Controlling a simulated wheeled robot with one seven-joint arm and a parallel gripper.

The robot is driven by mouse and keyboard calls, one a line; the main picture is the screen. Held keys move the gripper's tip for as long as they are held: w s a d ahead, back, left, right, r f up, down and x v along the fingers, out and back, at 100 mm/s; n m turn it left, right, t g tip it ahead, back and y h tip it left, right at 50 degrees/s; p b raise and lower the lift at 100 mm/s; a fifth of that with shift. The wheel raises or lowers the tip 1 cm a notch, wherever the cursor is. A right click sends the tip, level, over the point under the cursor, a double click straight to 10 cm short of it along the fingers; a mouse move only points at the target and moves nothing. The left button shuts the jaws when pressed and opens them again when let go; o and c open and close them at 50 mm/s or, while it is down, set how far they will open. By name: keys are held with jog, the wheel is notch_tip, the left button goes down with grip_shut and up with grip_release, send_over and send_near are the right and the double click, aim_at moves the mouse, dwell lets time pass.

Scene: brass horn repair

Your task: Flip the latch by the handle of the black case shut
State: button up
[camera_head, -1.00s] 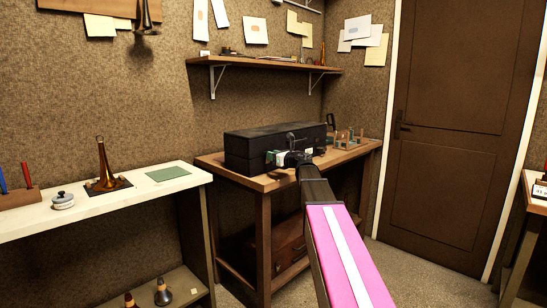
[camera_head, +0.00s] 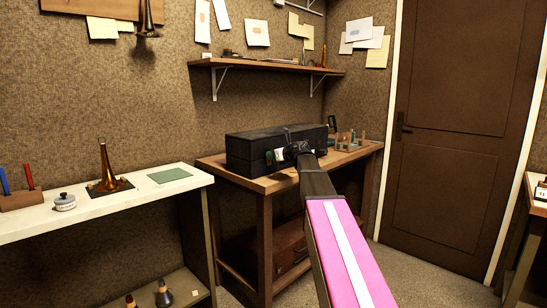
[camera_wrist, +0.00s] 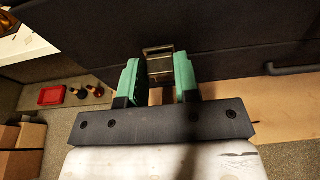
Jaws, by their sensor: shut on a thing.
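The black case (camera_head: 245,154) lies with its lid down on the wooden workbench. My gripper (camera_head: 290,152) is at its front face and hides part of it. In the wrist view the green fingers of my gripper (camera_wrist: 158,80) stand on both sides of a small brass latch (camera_wrist: 158,64) on the dark case wall (camera_wrist: 220,45), and are shut on it. I cannot tell whether the latch is fastened. A dark bar, which looks like the case handle (camera_wrist: 292,69), runs to the right of the fingers.
The wooden workbench (camera_head: 212,163) holds a small wooden rack (camera_head: 350,141) right of the case. A brown case (camera_head: 291,246) sits on its lower shelf. A white-topped bench (camera_head: 130,189) with a brass horn part (camera_head: 106,170) stands at left. Floor is open before the door (camera_head: 445,140).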

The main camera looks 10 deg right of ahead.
jog(key=o, duration=0.9)
jog(key=v, duration=1)
jog(key=shift+s+d, duration=0.2)
jog(key=shift+s, duration=0.15)
